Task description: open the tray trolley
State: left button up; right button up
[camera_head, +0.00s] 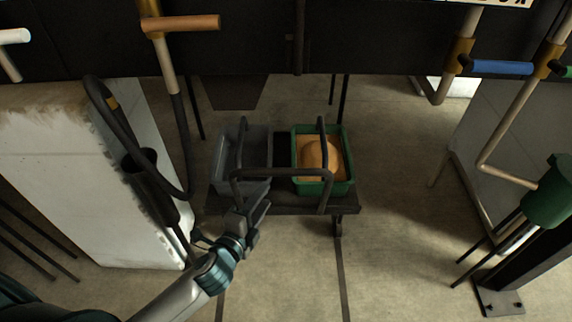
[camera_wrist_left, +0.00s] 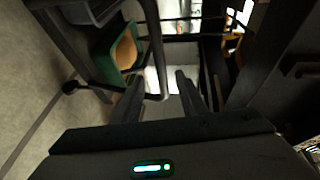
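The tray trolley (camera_head: 275,200) is a low dark cart on the floor ahead of me. It carries a grey tray (camera_head: 226,172) on the left and a green tray (camera_head: 350,170) on the right, with a tan mound in the green one. A dark handle bar (camera_head: 285,172) arches across its near side. My left gripper (camera_head: 253,208) is at the left part of the trolley's near edge. In the left wrist view its fingers (camera_wrist_left: 160,88) are apart, and the bar (camera_wrist_left: 155,45) shows between them; contact is unclear. My right gripper is not in view.
A worn white block (camera_head: 120,180) with a dark hose stands to the left. Pipes with orange (camera_head: 180,22) and blue (camera_head: 502,67) handles hang near the dark wall. A green funnel (camera_head: 548,195) and a post stand at right. Floor right of the trolley is clear.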

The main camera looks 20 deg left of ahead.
pick_arm(q)
jog(key=b+x, duration=0.1)
jog(key=x, duration=1.5)
jog(key=shift+w, duration=0.3)
jog(key=shift+f, duration=0.1)
grip_shut()
